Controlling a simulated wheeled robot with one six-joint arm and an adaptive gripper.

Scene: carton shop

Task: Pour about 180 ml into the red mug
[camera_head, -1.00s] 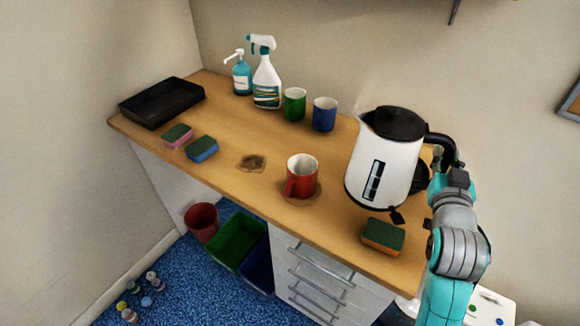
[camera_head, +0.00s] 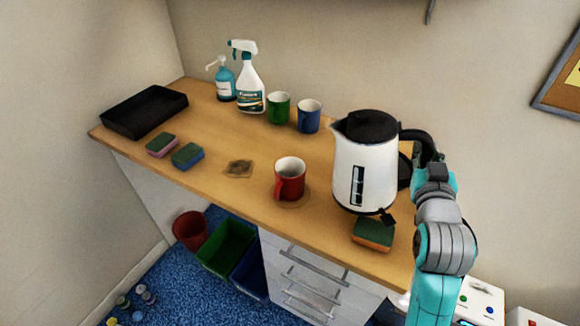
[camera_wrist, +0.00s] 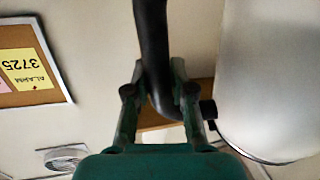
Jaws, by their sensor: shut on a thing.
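The red mug (camera_head: 289,180) stands upright on a brown stain or coaster near the front edge of the counter, its handle toward the front left. The white kettle (camera_head: 362,165) with a black lid is to the right of the mug, close to upright, its spout toward the left. My gripper (camera_wrist: 160,98) is shut on the kettle's black handle (camera_wrist: 152,45), seen in the wrist view. The kettle's white body (camera_wrist: 270,80) fills the right of that view. In the head view my arm partly hides the handle. The liquid inside the kettle cannot be seen.
An orange-green sponge (camera_head: 373,233) lies in front of the kettle. A green mug (camera_head: 278,107) and blue mug (camera_head: 308,116) stand behind. A spray bottle (camera_head: 250,88), soap pump (camera_head: 225,84), black tray (camera_head: 145,111) and two sponges are left. Bare counter (camera_head: 225,140) lies between.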

